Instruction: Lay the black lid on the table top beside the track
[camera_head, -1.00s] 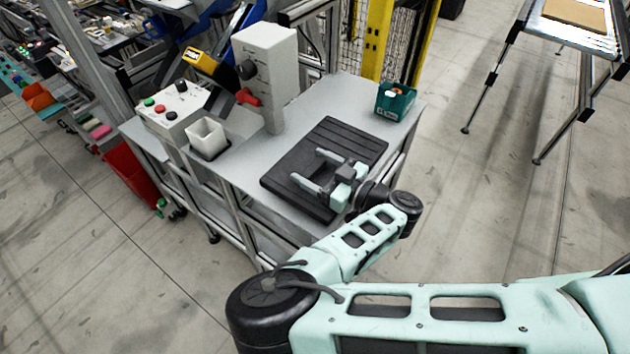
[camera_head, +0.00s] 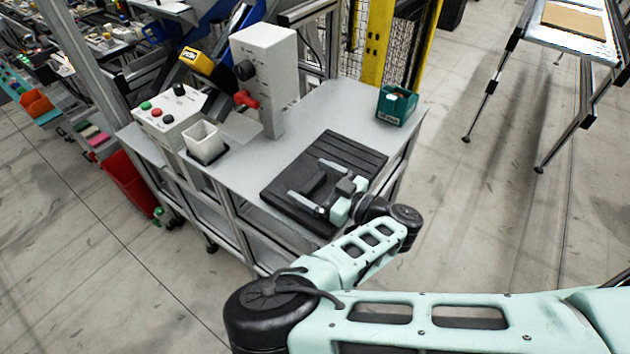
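The black lid (camera_head: 352,151) is a broad, ribbed dark slab. It appears to lie flat on the grey table top (camera_head: 342,105), near the edge facing me. A raised dark block (camera_head: 314,184) stands on the lid. My gripper (camera_head: 307,177) is low over the near half of the lid, its two pale fingers spread on either side of the block. A gap shows between the block and the fingers, so it looks open. My wrist hides the lid's near right edge. I cannot make out a track on this table.
A grey upright machine (camera_head: 265,75) with a red knob stands behind the lid. A white cup (camera_head: 203,142) and a button box (camera_head: 170,115) are to the left. A green bin (camera_head: 396,105) sits at the right corner. Bare table lies between bin and machine.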

